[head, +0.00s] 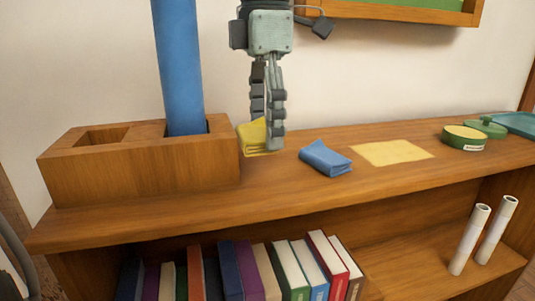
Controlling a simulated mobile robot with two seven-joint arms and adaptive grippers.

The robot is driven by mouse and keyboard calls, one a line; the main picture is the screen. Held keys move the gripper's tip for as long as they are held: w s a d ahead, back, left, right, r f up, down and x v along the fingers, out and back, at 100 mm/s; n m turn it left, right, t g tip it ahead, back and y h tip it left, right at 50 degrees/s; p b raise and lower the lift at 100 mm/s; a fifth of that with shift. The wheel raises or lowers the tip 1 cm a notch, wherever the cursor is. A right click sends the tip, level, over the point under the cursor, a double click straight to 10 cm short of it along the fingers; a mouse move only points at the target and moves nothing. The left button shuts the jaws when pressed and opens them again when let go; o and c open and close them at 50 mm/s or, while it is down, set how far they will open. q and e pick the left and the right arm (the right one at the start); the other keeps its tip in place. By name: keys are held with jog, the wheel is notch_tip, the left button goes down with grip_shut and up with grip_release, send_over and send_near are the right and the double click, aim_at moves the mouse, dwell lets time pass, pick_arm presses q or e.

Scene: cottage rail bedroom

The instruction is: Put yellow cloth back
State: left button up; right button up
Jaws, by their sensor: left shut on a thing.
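The yellow cloth (252,138) is a small folded bundle at the shelf top, just right of the wooden block. My left gripper (268,142) points down with its fingers shut on the cloth. The fingers hide the cloth's right part. I cannot tell whether the cloth touches the shelf top. A flat yellow square (393,152) lies bare on the shelf top further right. A folded blue cloth (325,158) lies between the gripper and that square. My right gripper is not in view.
A wooden block (140,172) with compartments holds an upright blue roll (178,70) at left. Green round tins (463,137) and a teal tray (518,123) stand at right. Books (290,268) and two white tubes (470,240) stand below. A wall frame (415,12) hangs above.

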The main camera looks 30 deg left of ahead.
aim_at(266, 172)
pick_arm(q)
jog(key=shift+f, duration=0.9)
notch_tip(266, 172, down, 3)
jog(key=shift+w+f, duration=0.1)
jog(key=shift+f, duration=0.05)
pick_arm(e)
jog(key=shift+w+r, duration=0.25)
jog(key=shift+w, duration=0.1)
